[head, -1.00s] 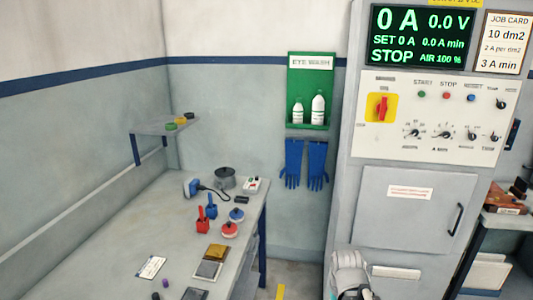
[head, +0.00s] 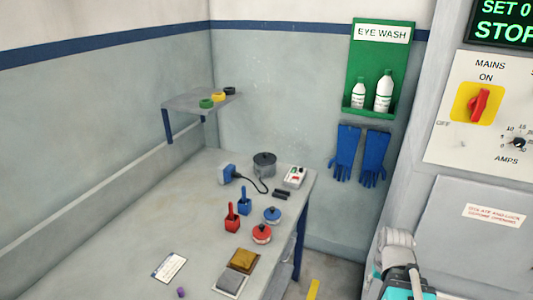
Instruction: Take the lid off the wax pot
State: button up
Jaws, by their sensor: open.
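A dark grey round pot (head: 264,168), which looks like the wax pot, stands toward the far end of the grey bench. A flat grey lid (head: 264,157) with a small dark knob appears to sit on top of it. The inside of the pot is hidden. Part of my arm shows at the lower right, in front of the cabinet and well apart from the pot. The fingers of my gripper are not in view.
Beside the pot are a blue box (head: 227,173) with a black cable and a white switch box (head: 295,176). Nearer are red (head: 262,234) and blue (head: 272,215) knobbed containers. A wall shelf (head: 190,103) holds coloured rings. The bench's left part is mostly clear.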

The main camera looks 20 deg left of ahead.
aim_at(262, 158)
jog(key=z, duration=0.05)
jog(key=i, duration=1.45)
jog(key=u, duration=0.9)
